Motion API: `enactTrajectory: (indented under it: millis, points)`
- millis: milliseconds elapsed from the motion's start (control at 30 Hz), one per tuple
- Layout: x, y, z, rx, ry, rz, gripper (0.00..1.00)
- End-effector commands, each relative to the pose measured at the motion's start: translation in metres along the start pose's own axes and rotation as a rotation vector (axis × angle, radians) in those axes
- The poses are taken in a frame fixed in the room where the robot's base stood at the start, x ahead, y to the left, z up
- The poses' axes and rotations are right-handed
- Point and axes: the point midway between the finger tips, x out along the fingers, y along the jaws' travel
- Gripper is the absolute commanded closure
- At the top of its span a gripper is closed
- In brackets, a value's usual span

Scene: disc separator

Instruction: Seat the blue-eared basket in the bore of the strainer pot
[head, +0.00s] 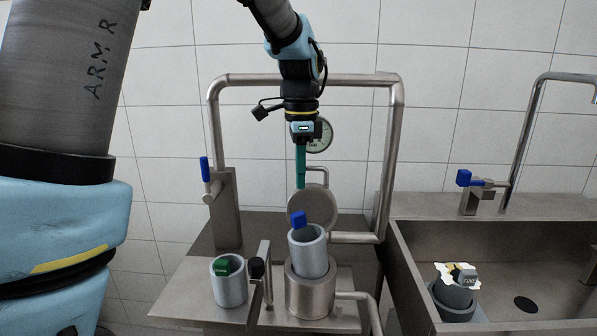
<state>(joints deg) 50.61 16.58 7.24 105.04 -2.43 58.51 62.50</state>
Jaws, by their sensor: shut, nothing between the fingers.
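The blue-eared basket (310,256) is a light grey cylinder with a blue ear (298,219) at the left of its rim. Its lower end is inside the mouth of the metal strainer pot (310,297), and most of its wall stands out above the pot's rim. It looks slightly tilted. How deep its bottom reaches is hidden by the pot. My gripper (301,186), with teal fingers pointing down, is shut and empty just above the ear, apparently apart from it.
A green-eared basket (230,284) stands to the left on the steel bench. A black-knobbed lever (257,268) rises beside the pot. A round lid (313,207) stands open behind. A pipe frame (396,160) surrounds the area. A dark basket (455,297) stands in the sink.

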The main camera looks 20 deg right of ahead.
Motion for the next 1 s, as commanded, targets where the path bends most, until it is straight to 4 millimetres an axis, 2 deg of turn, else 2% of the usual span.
enactTrajectory:
  millis: [267,700,1000]
  points:
    - [0.012,0.000,0.000,0.037,-0.001,0.001,1.00]
    - [0.058,0.000,0.000,0.035,0.001,0.000,1.00]
    - [0.059,0.000,0.000,0.034,0.001,0.000,1.00]
